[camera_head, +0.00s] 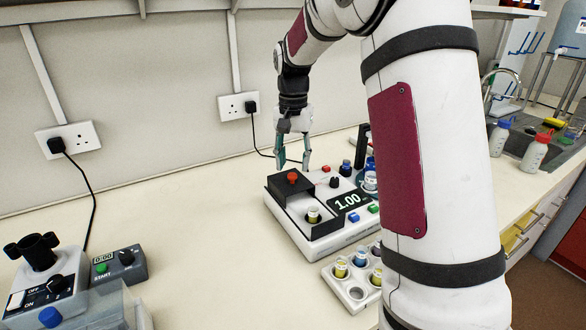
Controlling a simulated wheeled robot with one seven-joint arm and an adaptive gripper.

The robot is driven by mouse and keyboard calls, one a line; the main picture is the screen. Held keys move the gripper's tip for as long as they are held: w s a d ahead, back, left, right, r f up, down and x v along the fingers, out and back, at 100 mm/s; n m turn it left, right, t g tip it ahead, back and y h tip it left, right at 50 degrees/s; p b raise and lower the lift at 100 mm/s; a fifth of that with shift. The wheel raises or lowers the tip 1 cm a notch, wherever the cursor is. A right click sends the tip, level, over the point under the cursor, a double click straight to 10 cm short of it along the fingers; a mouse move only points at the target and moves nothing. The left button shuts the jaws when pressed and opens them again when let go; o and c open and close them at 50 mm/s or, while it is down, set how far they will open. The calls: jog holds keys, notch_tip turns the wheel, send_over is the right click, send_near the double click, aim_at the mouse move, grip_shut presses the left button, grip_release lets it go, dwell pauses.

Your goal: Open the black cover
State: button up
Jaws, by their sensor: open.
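The black cover (280,187) with a red knob (292,178) sits at the back left of a white bench device (300,238). My gripper (293,167) points down just above and behind the red knob. Its two fingers are spread and nothing shows between them. I cannot tell whether a fingertip touches the cover.
A white vial rack (347,292) stands in front. A mixer (45,275) and a timer box (118,265) are at the left. My arm hides much of the right side.

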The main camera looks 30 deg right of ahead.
aim_at(293, 175)
notch_tip(293, 175, up, 9)
dwell(0.3)
jog(key=shift+f, duration=0.15)
jog(key=s+a+r+n+t, duration=0.1)
jog(key=s+a+r+n, duration=0.15)
jog(key=s+a, duration=0.4)
jog(key=s+a+r+n+t, duration=0.1)
jog(key=s+a+r+n, duration=0.15)
jog(key=s, duration=0.75)
jog(key=s+a+f+n+t, duration=0.1)
jog(key=s+a+f+n, duration=0.1)
jog(key=s, duration=0.5)
jog(key=s+a+f+n+t, duration=0.1)
jog(key=s+f, duration=0.3)
jog(key=s, duration=0.4)
jog(key=shift+a+f+n, duration=0.2)
jog(key=shift+a+n, duration=0.3)
jog(key=shift+a, duration=0.4)
